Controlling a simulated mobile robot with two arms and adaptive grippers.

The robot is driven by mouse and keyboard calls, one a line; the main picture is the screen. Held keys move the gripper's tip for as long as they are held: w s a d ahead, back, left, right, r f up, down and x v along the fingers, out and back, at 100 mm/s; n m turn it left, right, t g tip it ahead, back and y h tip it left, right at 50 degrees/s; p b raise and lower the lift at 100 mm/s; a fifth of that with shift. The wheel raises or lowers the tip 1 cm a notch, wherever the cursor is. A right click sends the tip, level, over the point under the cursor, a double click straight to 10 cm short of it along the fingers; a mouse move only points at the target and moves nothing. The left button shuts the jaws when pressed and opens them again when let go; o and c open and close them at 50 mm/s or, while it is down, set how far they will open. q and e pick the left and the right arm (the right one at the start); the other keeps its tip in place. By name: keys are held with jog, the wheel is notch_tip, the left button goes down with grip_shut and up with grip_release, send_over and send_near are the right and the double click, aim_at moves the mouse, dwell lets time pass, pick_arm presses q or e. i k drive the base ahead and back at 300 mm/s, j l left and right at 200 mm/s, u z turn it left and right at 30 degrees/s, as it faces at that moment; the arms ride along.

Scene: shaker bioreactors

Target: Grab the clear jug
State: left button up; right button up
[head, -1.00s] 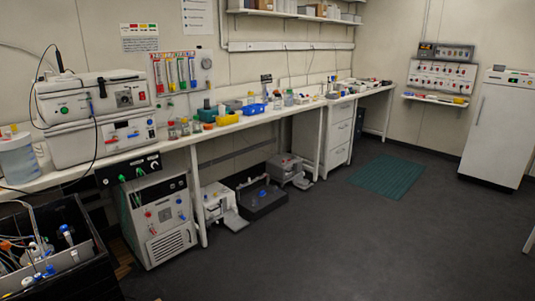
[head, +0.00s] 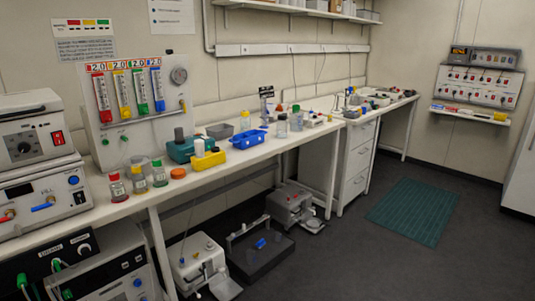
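No clear jug can be made out for certain in the head view. Neither of my grippers is in view.
Small capped bottles (head: 138,181) and a teal box (head: 194,149) stand on the near bench. White instruments (head: 38,150) fill the left. Machines (head: 198,262) sit on the floor under the bench. The dark floor (head: 400,262) by the green mat (head: 413,211) is clear.

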aim_at(296, 117)
jog(key=i, duration=2.75)
